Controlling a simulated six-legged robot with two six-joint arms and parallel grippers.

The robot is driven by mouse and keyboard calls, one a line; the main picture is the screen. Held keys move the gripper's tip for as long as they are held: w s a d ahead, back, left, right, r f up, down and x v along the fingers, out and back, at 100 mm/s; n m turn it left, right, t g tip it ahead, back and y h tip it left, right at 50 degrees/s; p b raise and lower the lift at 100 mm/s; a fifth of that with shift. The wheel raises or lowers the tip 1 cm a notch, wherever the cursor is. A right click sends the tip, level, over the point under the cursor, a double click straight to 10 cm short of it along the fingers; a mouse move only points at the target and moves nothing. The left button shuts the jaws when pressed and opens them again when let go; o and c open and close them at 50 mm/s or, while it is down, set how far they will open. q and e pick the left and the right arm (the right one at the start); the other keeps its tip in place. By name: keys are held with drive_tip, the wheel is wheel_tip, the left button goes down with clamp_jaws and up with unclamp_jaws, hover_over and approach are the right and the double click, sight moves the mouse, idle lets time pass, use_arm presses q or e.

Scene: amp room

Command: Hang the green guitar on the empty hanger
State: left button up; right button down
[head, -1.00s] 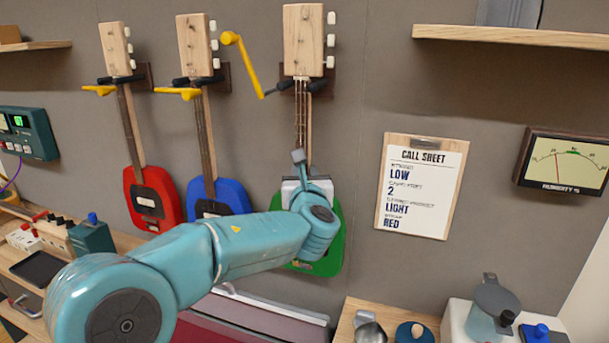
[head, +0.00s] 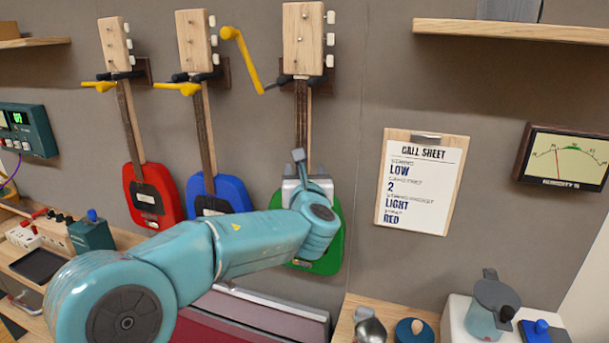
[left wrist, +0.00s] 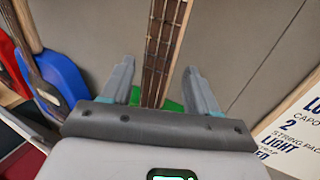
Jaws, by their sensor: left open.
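The green guitar (head: 326,255) hangs upright on the wall at the right of the row. Its pale headstock (head: 303,38) is above the dark fork of the third hanger (head: 288,81). That hanger's yellow lever (head: 240,55) points up, tilted. My left gripper (head: 300,165) is in front of the guitar's lower neck and hides part of the body. In the left wrist view, the open fingers of my left gripper (left wrist: 155,78) stand on either side of the neck (left wrist: 160,45), with gaps. The green body shows behind them (left wrist: 172,105). My right gripper is out of view.
A red guitar (head: 170,185) and a blue guitar (head: 232,190) hang to the left, their yellow levers lying level. A call sheet clipboard (head: 422,185) and a humidity meter (head: 565,160) are on the wall at right. A shelf (head: 510,34) juts out at upper right.

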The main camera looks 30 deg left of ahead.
use_arm(q)
drive_tip(key=b+v, duration=0.3)
drive_tip(key=v, duration=1.3)
drive_tip(key=shift+s+r, duration=0.2)
drive_tip(key=shift+r, duration=0.15)
drive_tip(key=shift+d, duration=0.15)
